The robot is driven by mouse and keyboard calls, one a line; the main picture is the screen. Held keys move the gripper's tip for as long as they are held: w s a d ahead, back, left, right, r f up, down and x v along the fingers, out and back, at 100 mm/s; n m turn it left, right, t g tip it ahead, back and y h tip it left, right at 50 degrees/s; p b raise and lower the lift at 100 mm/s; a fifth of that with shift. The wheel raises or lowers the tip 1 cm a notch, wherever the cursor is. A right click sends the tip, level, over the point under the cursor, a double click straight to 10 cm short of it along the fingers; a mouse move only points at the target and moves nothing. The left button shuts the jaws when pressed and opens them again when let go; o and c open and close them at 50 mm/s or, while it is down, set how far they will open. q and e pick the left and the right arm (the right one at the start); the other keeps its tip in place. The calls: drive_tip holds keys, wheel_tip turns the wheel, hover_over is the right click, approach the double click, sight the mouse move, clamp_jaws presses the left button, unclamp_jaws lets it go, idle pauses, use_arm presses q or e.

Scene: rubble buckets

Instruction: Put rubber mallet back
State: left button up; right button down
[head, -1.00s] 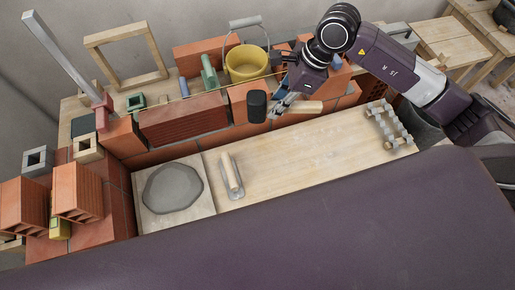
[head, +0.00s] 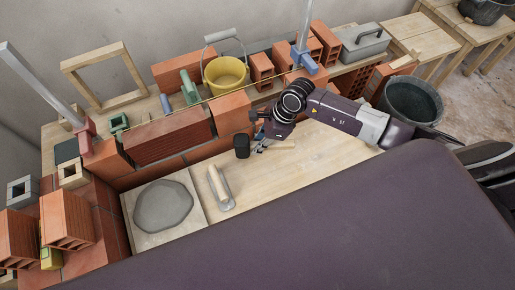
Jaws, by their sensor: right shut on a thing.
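The rubber mallet has a black head (head: 242,146) and a pale wooden handle (head: 281,147), seen in the head view near the back of the wooden work board (head: 290,170). My right gripper (head: 261,147) is shut on the mallet, around the handle close to the head. The gripper partly hides the handle. The mallet lies roughly level, low over the board; whether it touches the board I cannot tell. My left gripper is not in view.
A trowel (head: 219,187) lies left of the mallet, beside a grey mortar patch (head: 163,206). A low brick wall (head: 190,156) runs behind. A yellow bucket (head: 226,73) stands on the back bench. A dark bucket (head: 411,101) is at the right. The board's front middle is clear.

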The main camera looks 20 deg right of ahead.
wheel_tip(320, 180, down, 4)
drive_tip(key=shift+r, duration=0.25)
drive_tip(key=shift+f, duration=0.1)
drive_tip(key=c, duration=1.8)
unclamp_jaws()
drive_tip(key=shift+o, duration=0.2)
